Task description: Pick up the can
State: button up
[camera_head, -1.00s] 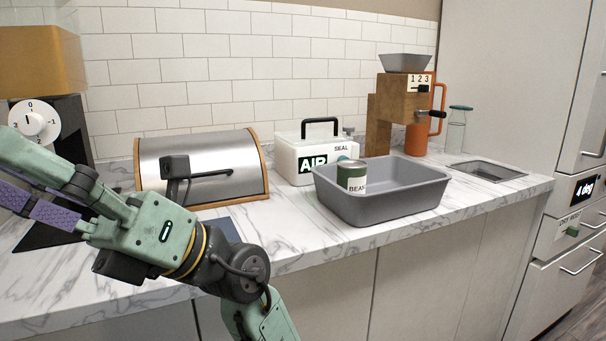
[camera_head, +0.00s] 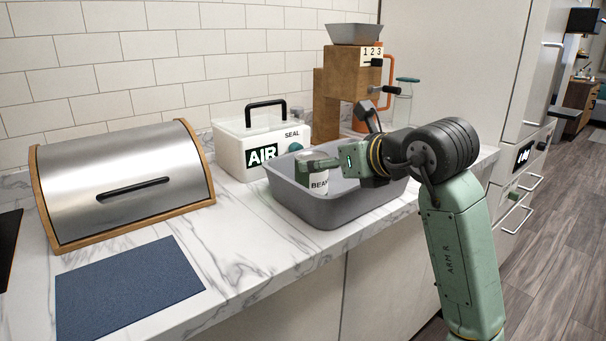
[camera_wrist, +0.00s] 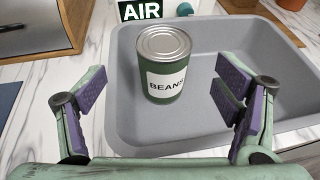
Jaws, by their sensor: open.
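The can is a green tin with a white BEANS label and a silver lid. It stands upright inside the grey tray, near its left end, in the wrist view (camera_wrist: 164,70). In the head view the can (camera_head: 318,178) is partly hidden by my gripper (camera_head: 300,168). In the wrist view my gripper (camera_wrist: 158,100) is open, its purple-padded fingers spread wide, with the can beyond and between them. Nothing is held. The grey tray (camera_head: 325,212) sits on the marble counter, and its wall (camera_wrist: 125,95) also shows in the wrist view.
A white AIR sealer box (camera_head: 236,150) stands behind the tray. A steel bread box (camera_head: 125,190) and a blue mat (camera_head: 125,290) are to the left. A wooden dispenser (camera_head: 330,100) stands behind the tray's right part.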

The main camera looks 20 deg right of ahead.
aim_at(312, 178)
jog(key=p+x, duration=0.2)
jog(key=x, duration=0.7)
jog(key=shift+w+d+p, duration=0.15)
jog(key=shift+w+p, duration=0.15)
jog(key=c, duration=1.6)
jog(key=shift+c, duration=0.5)
jog(key=shift+r, duration=0.1)
